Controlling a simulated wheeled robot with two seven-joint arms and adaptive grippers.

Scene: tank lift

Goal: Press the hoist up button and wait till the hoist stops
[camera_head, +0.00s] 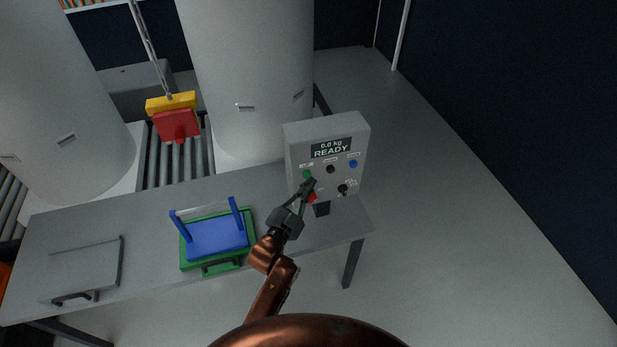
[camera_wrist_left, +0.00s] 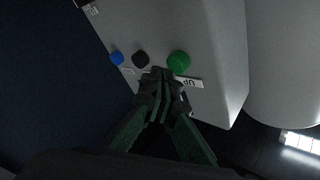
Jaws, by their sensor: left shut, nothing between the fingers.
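The grey control box (camera_head: 299,148) stands at the right end of the table, its display reading "0.0 kg READY". Its green button (camera_head: 307,173) is at the upper left of the button panel; in the left wrist view the green button (camera_wrist_left: 179,61) has an "UP" label beside it. My left gripper (camera_head: 309,183) is shut and empty, its fingertips close to the green button. In the left wrist view my left gripper (camera_wrist_left: 161,73) is just left of and below the green button; I cannot tell whether it touches. The yellow and red hoist block (camera_head: 174,120) hangs on a chain. My right gripper is not in view.
The box also has a black knob (camera_head: 331,169), a blue button (camera_head: 353,163) and a red button (camera_head: 312,198). A blue tray with a green base (camera_head: 218,238) and a grey lidded case (camera_head: 84,268) are on the table (camera_head: 150,205). Large white tanks (camera_head: 250,60) stand behind.

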